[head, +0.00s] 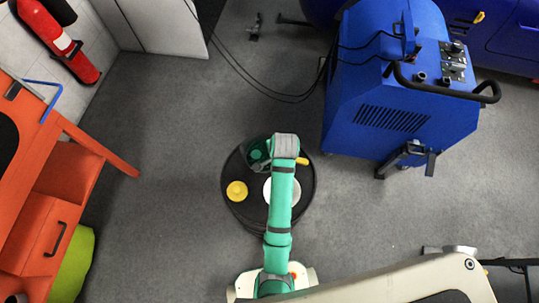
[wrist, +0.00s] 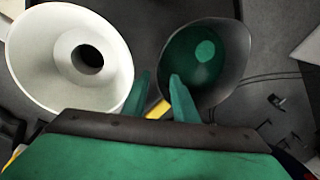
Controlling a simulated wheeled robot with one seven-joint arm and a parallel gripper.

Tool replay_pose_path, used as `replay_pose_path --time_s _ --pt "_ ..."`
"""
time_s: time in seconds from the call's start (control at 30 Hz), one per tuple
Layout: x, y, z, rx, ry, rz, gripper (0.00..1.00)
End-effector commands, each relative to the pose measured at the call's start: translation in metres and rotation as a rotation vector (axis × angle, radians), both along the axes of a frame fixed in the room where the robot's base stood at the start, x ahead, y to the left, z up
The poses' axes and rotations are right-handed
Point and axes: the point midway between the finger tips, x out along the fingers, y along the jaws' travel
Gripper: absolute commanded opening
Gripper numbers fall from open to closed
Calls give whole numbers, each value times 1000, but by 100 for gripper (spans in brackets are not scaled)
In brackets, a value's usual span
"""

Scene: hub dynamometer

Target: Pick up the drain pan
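No thing is clearly marked as the drain pan. The candidates stand on a round black top (head: 238,207). A dark, wide-rimmed vessel with a green inside (wrist: 232,75) is ahead of my right finger; it also shows in the head view (head: 255,154). A white funnel-shaped piece with a dark hole (wrist: 45,65) is ahead and left of my fingers; my arm partly covers it in the head view (head: 269,190). My gripper (wrist: 160,77) is open, its green fingertips apart, with nothing seen gripped. A yellow piece (wrist: 157,109) shows beyond the gap.
A yellow round piece (head: 237,191) sits on the black top's left. A blue machine with a black handle (head: 400,90) stands to the right, its cables (head: 270,97) crossing the floor. An orange cabinet (head: 50,190) is at left. Grey floor between is clear.

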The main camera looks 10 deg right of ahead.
Motion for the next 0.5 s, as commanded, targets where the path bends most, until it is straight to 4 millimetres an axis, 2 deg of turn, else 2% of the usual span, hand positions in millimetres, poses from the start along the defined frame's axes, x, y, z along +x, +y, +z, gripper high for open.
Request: replay_pose_path --time_s 0.23,0.5 --pt "4 2 -34 1 3 -2 26" --pt "6 2 -41 0 0 -2 26"
